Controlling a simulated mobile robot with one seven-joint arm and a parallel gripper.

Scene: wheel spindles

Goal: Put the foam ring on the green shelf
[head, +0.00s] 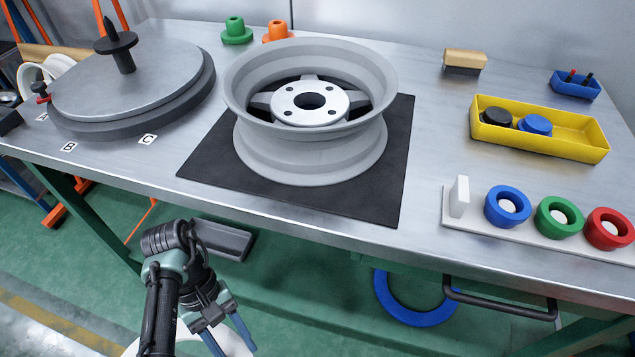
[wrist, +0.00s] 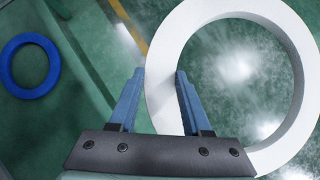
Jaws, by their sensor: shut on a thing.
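A large white ring, which looks like the foam ring (wrist: 285,60), fills the right of the wrist view. My gripper (wrist: 158,85) is shut on its near band, with one blue finger inside the hole and one outside. In the head view my gripper (head: 228,340) hangs low in front of the bench, and the ring (head: 240,347) shows partly at the bottom edge. The green shelf (head: 345,287) appears to be the green surface under the bench. A blue ring (head: 415,312) lies there; it also shows in the wrist view (wrist: 52,65).
A grey tray (head: 222,240) sits low beneath the bench's front edge. A drawer handle (head: 500,305) sticks out at right. The bench top (head: 120,165) holds a wheel rim (head: 310,150), a turntable (head: 130,85), a yellow bin (head: 575,145) and colored rings. Green surface around the blue ring is clear.

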